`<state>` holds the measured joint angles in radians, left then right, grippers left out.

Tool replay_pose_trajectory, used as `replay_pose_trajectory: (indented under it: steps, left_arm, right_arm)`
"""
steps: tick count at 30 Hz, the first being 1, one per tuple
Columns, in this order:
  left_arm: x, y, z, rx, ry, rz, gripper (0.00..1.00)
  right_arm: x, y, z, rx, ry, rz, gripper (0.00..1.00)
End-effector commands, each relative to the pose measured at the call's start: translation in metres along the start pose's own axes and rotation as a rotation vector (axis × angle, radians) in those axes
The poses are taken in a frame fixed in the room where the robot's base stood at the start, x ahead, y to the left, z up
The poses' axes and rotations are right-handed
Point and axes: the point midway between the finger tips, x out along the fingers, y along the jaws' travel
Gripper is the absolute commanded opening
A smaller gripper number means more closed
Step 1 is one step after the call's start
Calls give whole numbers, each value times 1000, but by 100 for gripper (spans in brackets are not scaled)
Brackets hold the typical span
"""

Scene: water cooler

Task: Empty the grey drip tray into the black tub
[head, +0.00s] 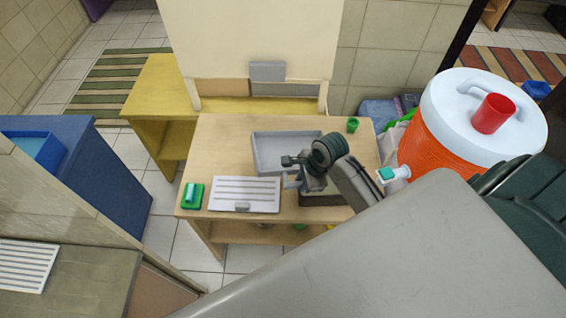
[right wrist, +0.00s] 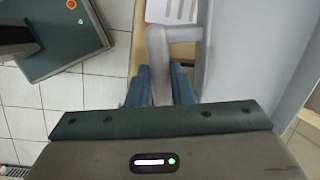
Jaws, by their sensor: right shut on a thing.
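The grey drip tray (head: 262,152) is over the light wooden table, behind the white slotted grille (head: 235,193). It looks roughly level; I cannot tell whether it touches the tabletop or holds water. My right gripper (head: 296,180) is at the tray's front side, shut on its grey handle. In the right wrist view the fingers (right wrist: 160,88) are on both sides of the handle (right wrist: 158,55), with the tray wall (right wrist: 245,45) to the right. A dark box (head: 322,200), perhaps the black tub, is partly hidden under my right arm. My left gripper is out of view.
An orange cooler (head: 440,140) with a red cup (head: 493,113) on its white lid stands to the right. A green cup (head: 353,125) is at the table's back right. A green block (head: 191,196) lies at its front left. A cream panel (head: 250,35) rises behind.

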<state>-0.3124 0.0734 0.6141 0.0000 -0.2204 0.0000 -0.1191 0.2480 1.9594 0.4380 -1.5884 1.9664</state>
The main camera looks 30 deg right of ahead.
Motion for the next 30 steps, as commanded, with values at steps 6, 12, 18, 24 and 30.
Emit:
replay_pose_trajectory:
  steps: [6, 12, 18, 24, 30]
  left_arm:
    - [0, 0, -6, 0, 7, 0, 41]
    - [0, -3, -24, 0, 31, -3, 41]
    - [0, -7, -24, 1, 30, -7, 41]
    - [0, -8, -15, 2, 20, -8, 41]
    - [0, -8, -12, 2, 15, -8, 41]
  right_arm:
    - [0, -1, -5, 35, 38, 17, 0]
    - [10, -7, -1, 81, 144, 70, 0]
    - [16, -9, -1, 109, 221, 107, 0]
    - [20, -9, -2, 112, 270, 136, 0]
    - [20, -9, -2, 112, 268, 135, 0]
